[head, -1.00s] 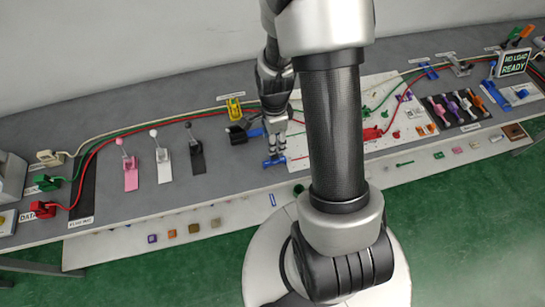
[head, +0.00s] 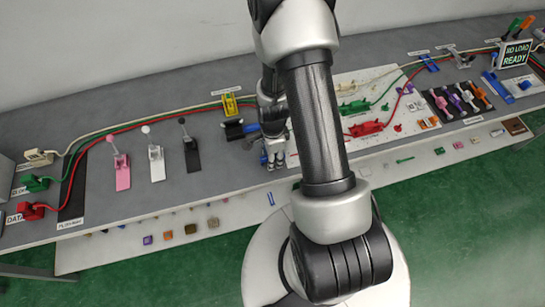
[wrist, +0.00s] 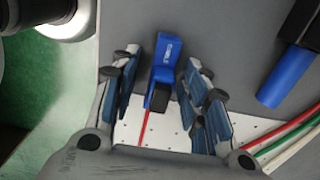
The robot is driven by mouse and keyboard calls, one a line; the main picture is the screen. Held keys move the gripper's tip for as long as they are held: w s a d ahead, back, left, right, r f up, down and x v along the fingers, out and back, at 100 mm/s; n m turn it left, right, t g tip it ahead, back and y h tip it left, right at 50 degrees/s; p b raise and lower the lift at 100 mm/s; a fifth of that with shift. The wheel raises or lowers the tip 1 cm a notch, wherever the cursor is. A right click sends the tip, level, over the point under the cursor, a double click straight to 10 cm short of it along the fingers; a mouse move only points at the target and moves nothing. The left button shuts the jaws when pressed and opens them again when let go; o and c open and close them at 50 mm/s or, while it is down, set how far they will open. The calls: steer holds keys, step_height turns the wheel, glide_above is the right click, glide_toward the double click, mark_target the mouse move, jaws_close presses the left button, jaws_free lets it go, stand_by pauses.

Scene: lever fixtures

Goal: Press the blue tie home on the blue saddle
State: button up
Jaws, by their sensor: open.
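My gripper (head: 275,163) hangs over the front edge of the bench, left of the white pegboard.
A black block with a blue handle (wrist: 287,78) lies right of the fingers in the wrist view. The white pegboard (head: 395,85) carries red and green clamps. Pink, white and black levers (head: 122,172) stand left. A yellow clamp (head: 230,103) sits behind.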

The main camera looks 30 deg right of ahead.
steer(key=shift+c, duration=0.6)
steer(key=c, duration=0.8)
steer(key=shift+o, duration=0.2)
steer(key=shift+r, duration=0.1)
